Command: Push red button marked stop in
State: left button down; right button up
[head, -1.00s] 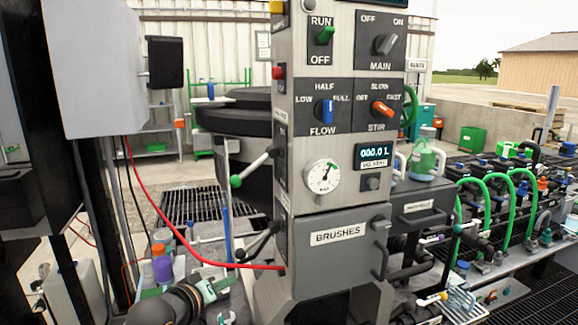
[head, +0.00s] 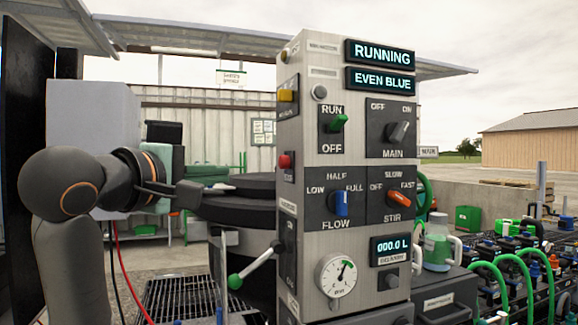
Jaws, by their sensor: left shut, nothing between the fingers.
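A red button (head: 285,160) sticks out from the narrow left side face of the grey control column (head: 310,200). The small plate by it is too small to read. My left gripper (head: 222,187) is raised to the left of the column and points right towards that side face. Its fingers are shut and empty. They are a little lower than the red button in the picture, with a visible gap to the column. My right gripper is not in view.
A yellow control (head: 286,95) sits above the red button on the same face. A green-tipped lever (head: 236,281) projects left lower down. Dark round lids (head: 225,208) lie behind my left gripper. The front screen (head: 381,53) reads RUNNING.

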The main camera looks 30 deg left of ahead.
pick_arm(q)
jog(key=shift+s+a+r+n, duration=0.15)
jog(key=shift+s+r+n, duration=0.25)
jog(key=shift+s+r, duration=0.4)
jog(key=shift+w, duration=0.15)
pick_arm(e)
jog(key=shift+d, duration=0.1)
pick_arm(q)
jog(key=p, duration=0.3)
send_near(282, 162)
jog(key=w+a, duration=0.5)
jog(key=shift+w+d+f+p, duration=0.15)
jog(key=shift+w+d+p, duration=0.2)
jog(key=shift+w+d, duration=1)
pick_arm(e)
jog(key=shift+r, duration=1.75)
pick_arm(q)
jog(key=shift+s+d, duration=0.15)
